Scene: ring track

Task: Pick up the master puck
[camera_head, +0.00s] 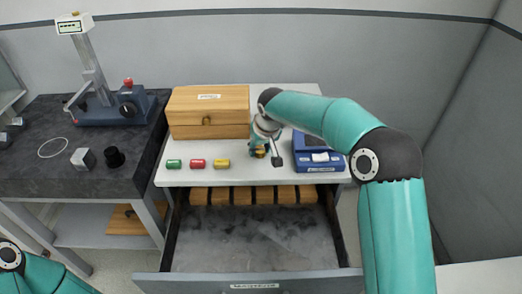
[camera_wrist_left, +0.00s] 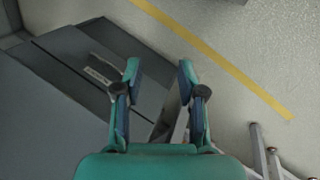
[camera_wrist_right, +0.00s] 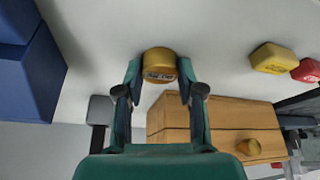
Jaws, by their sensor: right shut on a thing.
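The master puck is a brass-coloured cylinder (camera_wrist_right: 160,64) with a small printed label, seen in the right wrist view. It sits between the fingertips of my right gripper (camera_wrist_right: 159,78), which is shut on it. In the head view my right gripper (camera_head: 264,150) is over the white bench, in front of the wooden box, and the puck (camera_head: 260,154) shows only as a small golden patch by the fingers. I cannot tell if the puck touches the bench. My left gripper (camera_wrist_left: 160,82) is open and empty above the floor and a grey drawer front.
Green (camera_head: 174,164), red (camera_head: 198,164) and yellow (camera_head: 221,164) pieces lie left of my right gripper. A wooden box (camera_head: 208,112) stands behind, a blue device (camera_head: 316,152) right. An open drawer (camera_head: 250,250) extends below. A gauge stand (camera_head: 100,104) occupies the dark left table.

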